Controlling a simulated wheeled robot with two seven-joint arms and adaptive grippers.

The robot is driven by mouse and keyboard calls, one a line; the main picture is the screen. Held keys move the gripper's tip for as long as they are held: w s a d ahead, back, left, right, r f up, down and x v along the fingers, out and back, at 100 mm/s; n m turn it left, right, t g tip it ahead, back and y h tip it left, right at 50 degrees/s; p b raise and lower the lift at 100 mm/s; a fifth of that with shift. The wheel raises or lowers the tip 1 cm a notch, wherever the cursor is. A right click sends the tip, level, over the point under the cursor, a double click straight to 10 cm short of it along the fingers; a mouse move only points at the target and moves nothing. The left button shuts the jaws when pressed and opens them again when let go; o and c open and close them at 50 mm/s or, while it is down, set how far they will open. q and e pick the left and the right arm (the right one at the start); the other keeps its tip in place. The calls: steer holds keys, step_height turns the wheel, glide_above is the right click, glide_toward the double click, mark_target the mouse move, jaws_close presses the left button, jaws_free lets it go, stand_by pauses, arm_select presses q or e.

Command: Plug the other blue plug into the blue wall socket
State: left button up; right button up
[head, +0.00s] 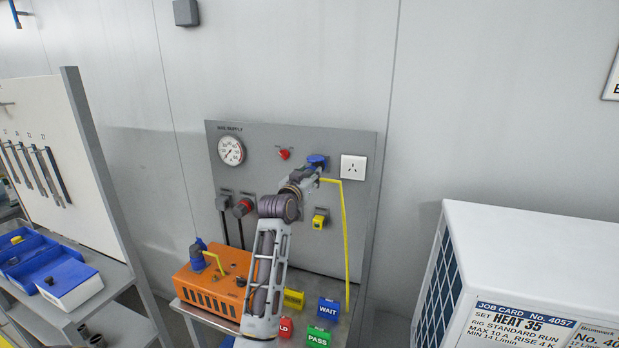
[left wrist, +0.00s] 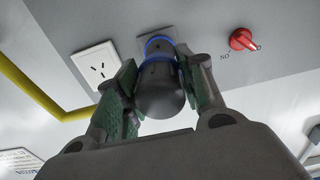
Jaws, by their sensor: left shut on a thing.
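My left gripper (head: 309,174) is at the panel, shut on a dark plug. In the left wrist view its fingers (left wrist: 158,82) hold both sides of the dark, rounded plug (left wrist: 160,95), which has a blue ring at its far end. The plug is lined up with the blue wall socket (head: 317,160), up against its grey plate (left wrist: 153,42). I cannot tell how deep it sits, as the plug and fingers hide the joint. Another blue and grey plug (head: 197,257) stands on the orange unit (head: 213,290). My right gripper is not in view.
A white three-pin socket (head: 353,168) is just right of the blue socket. A red knob (left wrist: 242,40), a gauge (head: 230,151) and a yellow-capped socket (head: 320,220) are on the panel. A yellow line (head: 345,240) runs down its right side. Coloured blocks, including WAIT (head: 328,308), lie below.

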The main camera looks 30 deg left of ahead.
mark_target(318, 165)
arm_select(q)
steer(key=shift+x, duration=2.85)
steer(key=shift+w+a, duration=0.2)
steer(key=shift+w, duration=0.35)
stand_by(2.2)
steer(key=shift+r, duration=0.1)
steer(key=o, duration=1.4)
steer(key=shift+s, duration=0.2)
steer(key=shift+v, duration=5.8)
